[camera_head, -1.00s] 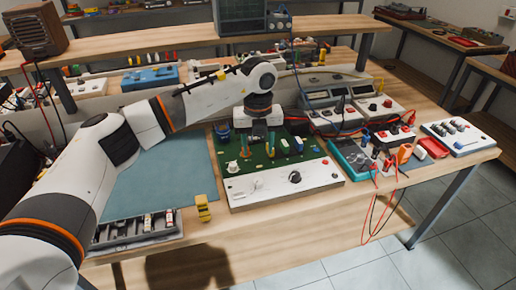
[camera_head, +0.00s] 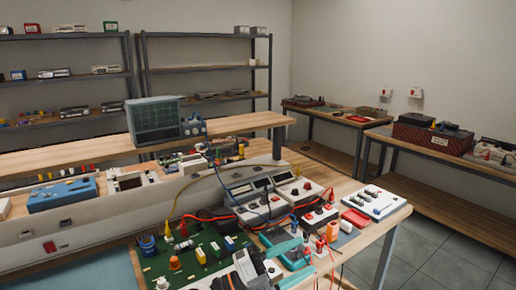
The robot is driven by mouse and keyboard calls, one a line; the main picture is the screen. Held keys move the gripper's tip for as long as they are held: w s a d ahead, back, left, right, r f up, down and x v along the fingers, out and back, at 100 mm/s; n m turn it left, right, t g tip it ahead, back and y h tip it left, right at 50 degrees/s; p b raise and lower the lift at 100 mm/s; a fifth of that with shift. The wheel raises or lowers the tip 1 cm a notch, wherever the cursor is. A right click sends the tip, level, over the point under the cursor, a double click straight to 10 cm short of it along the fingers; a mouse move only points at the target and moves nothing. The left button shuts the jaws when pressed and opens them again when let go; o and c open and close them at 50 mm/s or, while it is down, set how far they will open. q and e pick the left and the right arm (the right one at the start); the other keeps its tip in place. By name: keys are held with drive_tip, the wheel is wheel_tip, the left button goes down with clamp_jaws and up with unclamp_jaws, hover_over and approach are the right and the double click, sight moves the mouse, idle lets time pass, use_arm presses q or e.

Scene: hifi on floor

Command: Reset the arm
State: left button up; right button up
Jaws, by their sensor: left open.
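My left gripper (camera_head: 291,262) shows at the bottom of the head view, with a white and black body and two teal fingers spread apart. It is open with nothing seen between the fingers. It hangs over the right part of the green circuit board (camera_head: 158,262) and the front of the bench, covering part of both. Most of my left arm is out of the picture. My right gripper is not in view.
Red-topped instruments (camera_head: 318,214) and a white component tray (camera_head: 371,202) stand right of the board. Red leads hang near the bench front. A blue case (camera_head: 62,195) and a green-screened instrument (camera_head: 154,120) stand farther back. Floor (camera_head: 440,255) is clear at right.

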use_arm(q)
drive_tip(key=w+a+f+n+t+y, duration=0.3)
drive_tip(key=a+n+t+y, duration=0.9)
drive_tip(key=n, duration=0.5)
drive_tip(key=s+a+f+n+g+y, duration=0.55)
drive_tip(key=a+f+n+y, duration=0.2)
drive_tip(key=a+f, duration=0.5)
drive_tip(key=s+a+f+g, duration=0.1)
drive_tip(key=s+f+g, duration=0.25)
drive_tip(key=s, duration=0.35)
drive_tip(key=s+a+f+n+g, duration=0.1)
drive_tip(key=s+f+g, duration=0.2)
drive_tip(key=s+f, duration=0.35)
drive_tip(key=s+a+f+g, duration=0.1)
drive_tip(key=s+f+g, duration=0.15)
drive_tip(key=s, duration=0.55)
wheel_tip(320, 180, down, 26)
drive_tip(key=s+g, duration=0.2)
drive_tip(key=s+a+f+g, duration=0.1)
drive_tip(key=s+a+f, duration=0.1)
drive_tip(key=s+f, duration=1.4)
drive_tip(key=shift+a+y, duration=0.4)
drive_tip(key=shift+y, duration=0.05)
